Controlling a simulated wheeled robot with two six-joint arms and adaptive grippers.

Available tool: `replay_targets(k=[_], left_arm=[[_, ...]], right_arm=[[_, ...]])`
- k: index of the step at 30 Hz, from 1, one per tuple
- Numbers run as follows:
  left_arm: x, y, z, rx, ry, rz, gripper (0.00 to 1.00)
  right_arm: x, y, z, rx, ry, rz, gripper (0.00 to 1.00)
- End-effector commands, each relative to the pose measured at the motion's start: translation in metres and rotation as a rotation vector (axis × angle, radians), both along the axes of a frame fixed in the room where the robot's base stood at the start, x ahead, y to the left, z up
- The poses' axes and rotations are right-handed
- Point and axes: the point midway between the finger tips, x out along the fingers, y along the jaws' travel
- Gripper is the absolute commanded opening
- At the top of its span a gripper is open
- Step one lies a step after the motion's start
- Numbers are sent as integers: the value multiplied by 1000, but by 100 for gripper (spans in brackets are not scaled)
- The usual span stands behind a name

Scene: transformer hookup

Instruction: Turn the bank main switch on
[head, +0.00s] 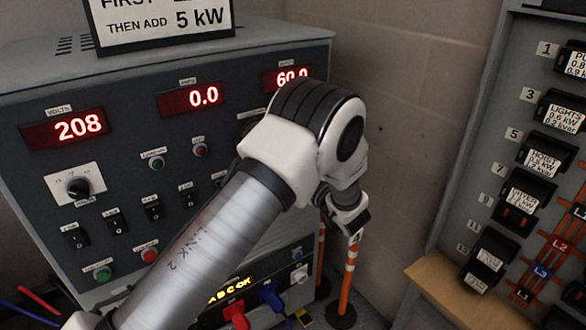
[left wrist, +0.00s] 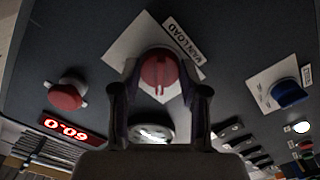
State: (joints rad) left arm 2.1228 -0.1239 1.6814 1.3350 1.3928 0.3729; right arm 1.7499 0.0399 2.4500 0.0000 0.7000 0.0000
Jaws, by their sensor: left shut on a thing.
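In the left wrist view, a red rotary knob (left wrist: 158,70) sits on a pale diamond-shaped plate on the dark panel, with a small label (left wrist: 185,42) beside it that is upside down and only partly legible. My left gripper (left wrist: 160,92) is shut on this knob, with a finger on each side. In the head view my left arm reaches over the grey cabinet's (head: 120,160) right side and hides the gripper and the knob. My right gripper is not in view.
The cabinet displays read 208 volts (head: 63,129), 0.0 amps (head: 190,98) and 60.0. A blue knob (left wrist: 287,94) and a red button (left wrist: 66,96) flank the held knob. A breaker panel (head: 480,180) stands at right. Orange-striped posts (head: 348,275) stand between.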

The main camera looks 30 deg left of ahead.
Motion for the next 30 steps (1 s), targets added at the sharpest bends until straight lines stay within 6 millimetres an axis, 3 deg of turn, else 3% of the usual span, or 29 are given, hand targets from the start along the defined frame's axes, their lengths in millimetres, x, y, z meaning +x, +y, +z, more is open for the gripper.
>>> replay_targets(k=[11, 30], left_arm=[[0, 0, 4, 49, 112, 1, 9], [1, 0, 6, 268, 638, 2, 9]], right_arm=[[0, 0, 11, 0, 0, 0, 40], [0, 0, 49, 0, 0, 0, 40]])
